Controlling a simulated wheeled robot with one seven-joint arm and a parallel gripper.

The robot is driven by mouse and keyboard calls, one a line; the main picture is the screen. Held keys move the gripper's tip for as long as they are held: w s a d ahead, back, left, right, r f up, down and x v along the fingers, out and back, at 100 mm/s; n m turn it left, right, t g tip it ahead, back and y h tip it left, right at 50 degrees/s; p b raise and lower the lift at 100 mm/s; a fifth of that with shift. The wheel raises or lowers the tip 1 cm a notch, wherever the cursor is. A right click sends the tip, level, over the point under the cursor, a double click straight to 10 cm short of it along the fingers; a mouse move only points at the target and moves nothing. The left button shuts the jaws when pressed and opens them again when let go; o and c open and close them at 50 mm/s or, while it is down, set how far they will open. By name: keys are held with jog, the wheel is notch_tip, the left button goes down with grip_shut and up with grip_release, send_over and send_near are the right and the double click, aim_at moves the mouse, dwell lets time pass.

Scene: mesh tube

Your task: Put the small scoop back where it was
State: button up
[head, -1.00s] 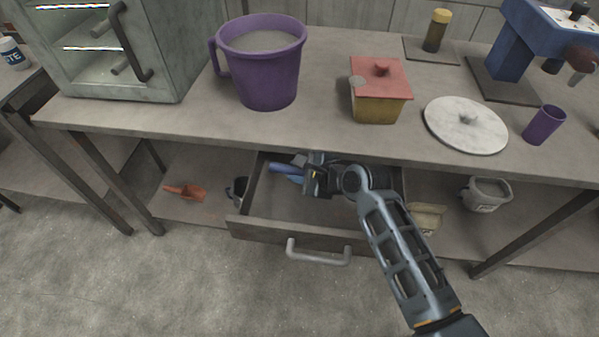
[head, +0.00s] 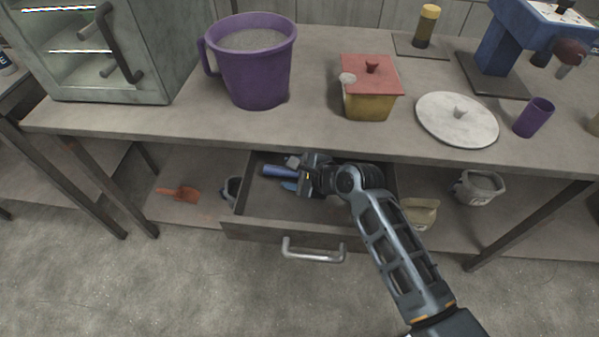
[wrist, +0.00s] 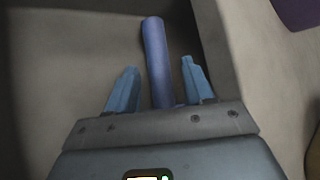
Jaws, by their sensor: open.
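A blue-violet cylinder (head: 279,171), which looks like a handle, lies inside the open drawer (head: 285,232). In the wrist view this cylinder (wrist: 157,60) runs between the two light-blue fingers of my gripper (wrist: 158,85). The fingers are apart, with a gap on each side of the cylinder. In the head view my gripper (head: 290,180) is down in the drawer. My gripper body hides the cylinder's near end, so I cannot tell whether it belongs to a scoop. An orange scoop (head: 178,193) lies on the lower shelf, left of the drawer.
The drawer walls stand close around my gripper, and the worktop (head: 320,138) overhangs it. A dark cup-like item (head: 231,190) is just left of the drawer. A beige bag (head: 420,212) and a grey bucket (head: 480,187) stand to its right.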

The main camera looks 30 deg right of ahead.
jog(key=v, duration=1.2)
dwell(0.9)
